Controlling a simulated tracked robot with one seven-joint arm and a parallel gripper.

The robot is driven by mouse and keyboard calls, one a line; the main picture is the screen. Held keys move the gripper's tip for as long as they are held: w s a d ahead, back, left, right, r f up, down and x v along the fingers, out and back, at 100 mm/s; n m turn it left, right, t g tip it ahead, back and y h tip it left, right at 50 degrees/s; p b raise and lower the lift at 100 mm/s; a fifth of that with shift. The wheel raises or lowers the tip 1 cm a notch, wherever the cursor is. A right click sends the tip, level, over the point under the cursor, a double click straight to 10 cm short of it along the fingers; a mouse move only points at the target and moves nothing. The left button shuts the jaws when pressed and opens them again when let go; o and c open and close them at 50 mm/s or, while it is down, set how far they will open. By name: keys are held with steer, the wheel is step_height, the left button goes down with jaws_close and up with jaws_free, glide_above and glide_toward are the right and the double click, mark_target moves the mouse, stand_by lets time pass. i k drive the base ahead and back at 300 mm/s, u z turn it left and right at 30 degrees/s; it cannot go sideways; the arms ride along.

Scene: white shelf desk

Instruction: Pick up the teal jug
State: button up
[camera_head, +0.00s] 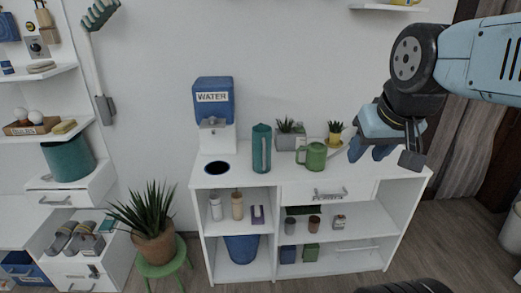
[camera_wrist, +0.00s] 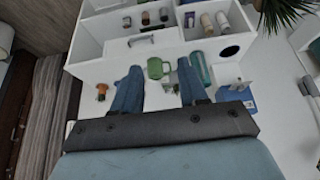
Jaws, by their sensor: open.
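The teal jug (camera_head: 262,148) is tall and stands upright on the white desk top, right of the water dispenser. In the wrist view the teal jug (camera_wrist: 202,68) shows beyond the right finger, which may hide part of it. A shorter green jug (camera_head: 313,157) with a handle stands to its right; in the wrist view this green jug (camera_wrist: 155,69) appears between the fingers. My gripper (camera_head: 372,150) is open and empty, above the right part of the desk, apart from both jugs. Its two blue fingers (camera_wrist: 159,84) are spread in the wrist view.
A blue and white water dispenser (camera_head: 214,100) stands left of the teal jug, with a dark round opening (camera_head: 217,168) in front. Potted plants (camera_head: 288,134) stand behind. Shelves below hold bottles and cups. A green stool with a plant (camera_head: 153,240) is at the left.

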mark_target(262, 134)
steer(key=u, duration=0.3)
steer(key=i, duration=0.2)
steer(key=u, duration=2.85)
steer(key=k, duration=1.15)
steer(key=z, duration=1.1)
steer(key=i, duration=1.1)
steer(key=z, duration=0.45)
